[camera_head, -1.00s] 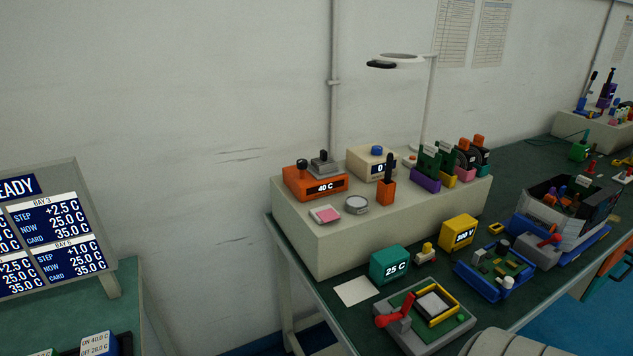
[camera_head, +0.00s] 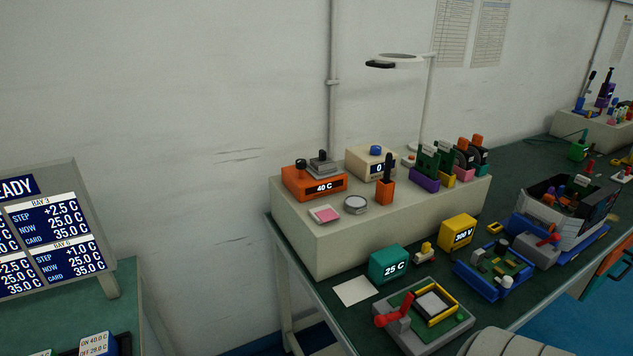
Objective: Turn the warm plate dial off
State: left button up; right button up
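The orange warm plate (camera_head: 296,185) sits on the left end of the raised beige shelf, with its front display reading 40 C. A round black dial (camera_head: 301,163) stands on its top at the left. A grey metal block (camera_head: 322,167) with a black knob rests on top beside the dial. The dial's pointer mark is too small to make out. Neither of my grippers shows in this view, and nothing touches the warm plate.
The beige shelf (camera_head: 325,248) stands on a green bench. A cream box with a blue knob (camera_head: 371,161), an orange holder (camera_head: 386,193) and a lamp (camera_head: 398,61) are close to the warm plate. A teal 25 C box (camera_head: 388,264) and a red-levered fixture (camera_head: 424,318) stand in front.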

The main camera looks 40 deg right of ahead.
aim_at(301, 164)
jog(key=z, duration=1.4)
